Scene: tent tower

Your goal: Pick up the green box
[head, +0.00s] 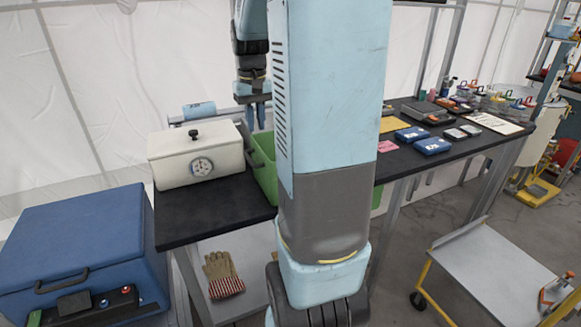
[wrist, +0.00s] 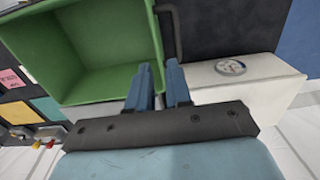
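The green box (head: 263,160) stands on the dark table, partly hidden behind my arm in the head view. In the wrist view it is an open-topped green bin (wrist: 105,84) at upper left, empty where I can see inside. A dark handle (wrist: 180,30) shows along its right side. My gripper (head: 255,127) points down just above the box's left rim.
A white box with a dial (head: 193,164) stands close left of the green box. A blue case (head: 75,245) is at lower left. Blue boxes (head: 432,146) and tools lie on the table's right part. Gloves (head: 222,275) lie on a lower shelf. A cart (head: 490,265) stands at right.

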